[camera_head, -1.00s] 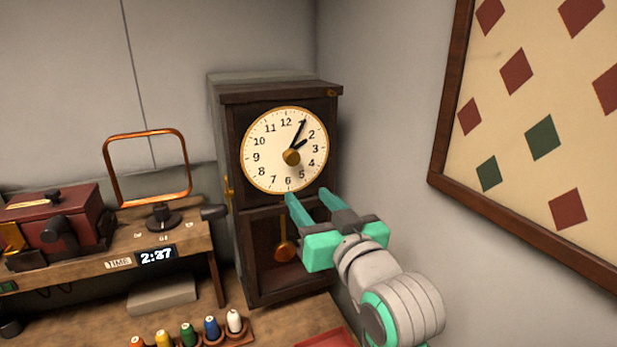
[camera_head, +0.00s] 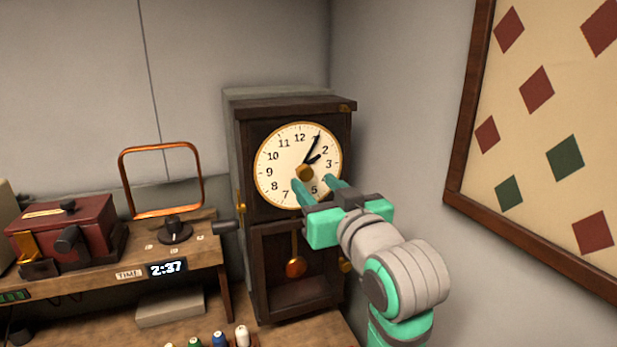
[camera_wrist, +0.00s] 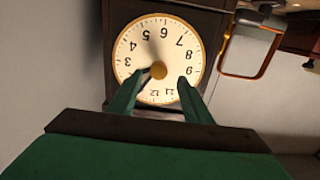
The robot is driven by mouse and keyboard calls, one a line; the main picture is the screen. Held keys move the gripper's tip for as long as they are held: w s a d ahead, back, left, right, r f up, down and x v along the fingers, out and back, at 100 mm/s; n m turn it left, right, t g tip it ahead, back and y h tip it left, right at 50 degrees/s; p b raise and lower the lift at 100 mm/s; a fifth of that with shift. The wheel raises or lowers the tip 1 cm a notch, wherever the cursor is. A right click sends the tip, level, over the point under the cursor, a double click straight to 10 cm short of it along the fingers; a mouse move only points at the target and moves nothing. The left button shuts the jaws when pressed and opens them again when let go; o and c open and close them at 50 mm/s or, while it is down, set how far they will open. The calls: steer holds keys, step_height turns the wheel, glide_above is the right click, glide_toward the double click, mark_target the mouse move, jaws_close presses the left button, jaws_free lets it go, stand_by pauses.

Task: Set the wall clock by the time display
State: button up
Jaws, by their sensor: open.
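The wall clock (camera_head: 279,165) is a dark wooden case with a cream dial, gold rim and brass centre knob (camera_head: 305,173). Its short hand points near 2 and its long hand near 1. The time display (camera_head: 167,268) reads 2:37 on the bench edge at left. My gripper (camera_head: 314,184) is open in front of the lower dial, its two teal fingers just below the knob in the head view. In the wrist view the dial (camera_wrist: 187,54) appears upside down, with the knob (camera_wrist: 158,70) between the finger lines. I cannot tell whether the fingers touch the knob.
A pendulum (camera_head: 296,267) hangs in the case below the dial. A copper frame (camera_head: 161,213) and dark red box (camera_head: 65,237) stand on the bench left. Thread spools (camera_head: 242,336) are at the bottom. A framed diamond-pattern board (camera_head: 467,150) hangs on the right wall.

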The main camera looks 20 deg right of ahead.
mark_target(307, 175)
steer(key=w, duration=0.5)
steer(key=shift+s+d, duration=0.25)
steer(key=shift+d, duration=0.1)
steer(key=shift+w+a, duration=0.2)
steer(key=shift+a, duration=0.4)
steer(key=shift+s+d, duration=0.1)
steer(key=shift+d, duration=0.15)
steer(key=c, duration=0.7)
